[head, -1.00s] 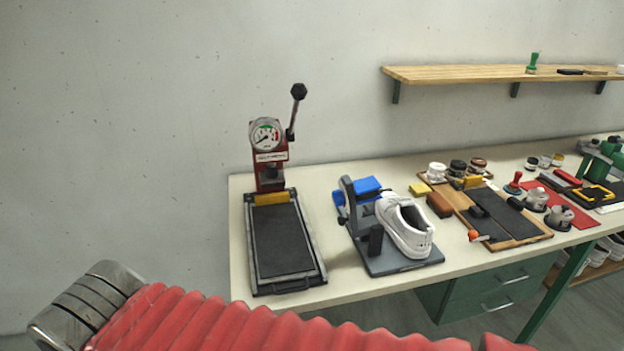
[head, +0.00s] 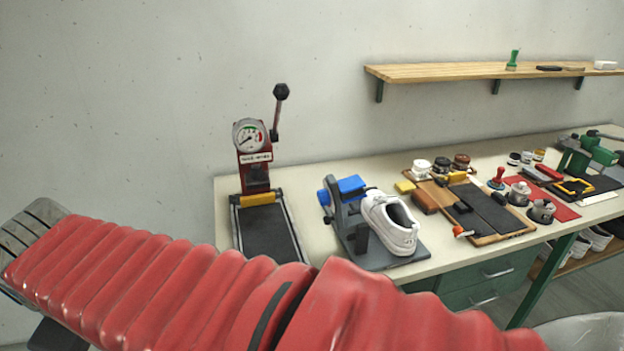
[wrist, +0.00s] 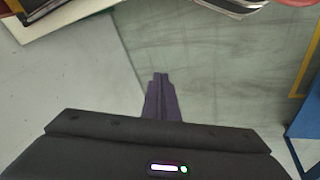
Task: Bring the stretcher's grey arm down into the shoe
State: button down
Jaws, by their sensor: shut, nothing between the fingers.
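The shoe stretcher stands on the workbench in the head view, with a grey base (head: 395,262), an upright grey arm (head: 338,205) at its left and blue parts (head: 350,184) behind. A white shoe (head: 392,222) sits on the base, its opening facing up. The grey arm stands upright beside the shoe, not in its opening. My gripper (wrist: 161,76) shows in the wrist view, its dark fingers together and empty, over a greenish-grey floor and away from the shoe. I cannot make out the gripper in the head view.
A red press with a gauge (head: 250,145) and black bed stands left of the stretcher. A board (head: 490,215) with brushes, tins and tools lies to the right. A wooden shelf (head: 450,73) hangs above. A blue object (wrist: 306,125) is at the right of the wrist view.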

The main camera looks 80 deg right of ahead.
jog(key=s+d+r+n+g+h, duration=0.1)
jog(key=s+d+r+g, duration=0.1)
jog(key=d, duration=1.1)
jog(key=s+d+r+n+g+h, duration=0.1)
jog(key=d+g, duration=0.5)
jog(key=d, duration=0.7)
jog(key=s+d+r+n+g+h, duration=0.1)
jog(key=s+d+r+g, duration=0.3)
jog(key=d, duration=1)
jog(key=shift+s+r+n+g, duration=0.4)
jog(key=shift+s+n, duration=0.3)
jog(key=shift+s, duration=0.25)
send_near(326, 185)
jog(key=x, duration=0.4)
jog(key=shift+s+a+f, duration=0.15)
jog(key=shift+a+f, duration=0.05)
jog(key=shift+f, duration=0.2)
jog(key=shift+s+d+r, duration=0.1)
jog(key=shift+s+d, duration=0.2)
jog(key=shift+s, duration=0.1)
